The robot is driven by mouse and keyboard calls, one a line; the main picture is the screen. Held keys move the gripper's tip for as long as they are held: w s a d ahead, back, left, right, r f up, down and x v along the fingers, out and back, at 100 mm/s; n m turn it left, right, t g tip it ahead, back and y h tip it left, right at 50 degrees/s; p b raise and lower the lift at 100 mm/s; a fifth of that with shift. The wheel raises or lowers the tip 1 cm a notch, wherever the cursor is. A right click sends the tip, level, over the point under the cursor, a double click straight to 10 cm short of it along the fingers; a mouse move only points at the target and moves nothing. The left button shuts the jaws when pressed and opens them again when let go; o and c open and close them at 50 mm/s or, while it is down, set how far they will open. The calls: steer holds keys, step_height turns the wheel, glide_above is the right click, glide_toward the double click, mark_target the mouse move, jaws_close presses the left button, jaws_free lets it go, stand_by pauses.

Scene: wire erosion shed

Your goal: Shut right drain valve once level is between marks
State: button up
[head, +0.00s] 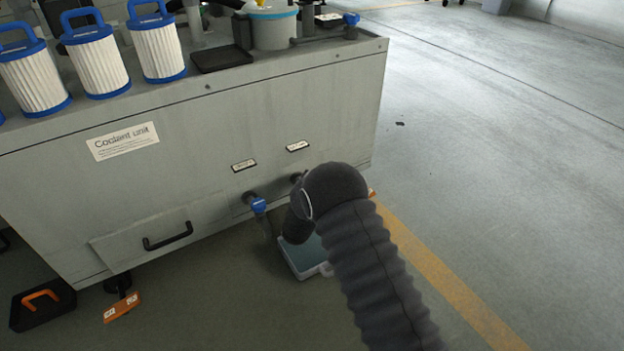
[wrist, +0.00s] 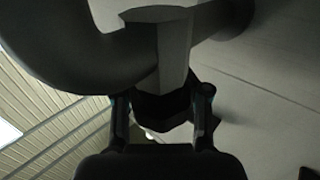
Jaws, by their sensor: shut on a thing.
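The grey coolant unit (head: 190,150) has two drain outlets low on its front right. The left drain valve (head: 258,204) shows a blue handle. The right drain valve is mostly behind my arm in the head view. In the wrist view the grey faceted body of the right drain valve (wrist: 160,50) rises above my gripper (wrist: 162,98). My gripper is shut on a dark part between its fingers, seemingly that valve's handle. The handle's angle is hard to read. A shallow tray (head: 292,262) with bluish-grey contents lies on the floor below. I cannot see level marks or any flow.
Blue-and-white filters (head: 100,65) and a lidded container (head: 273,26) stand on top of the unit. A black drawer handle (head: 168,237) sticks out at the front left. An orange-handled black item (head: 42,302) lies on the floor.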

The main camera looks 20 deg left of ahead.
steer(key=shift+s+f+m+h, duration=0.15)
steer(key=shift+m+h, duration=0.15)
steer(key=shift+h, duration=0.2)
steer(key=o, duration=0.9)
steer(key=shift+a, duration=0.1)
steer(key=s, duration=0.8)
steer(key=s+d, duration=0.1)
steer(key=s, duration=0.2)
steer(key=shift+s, duration=0.4)
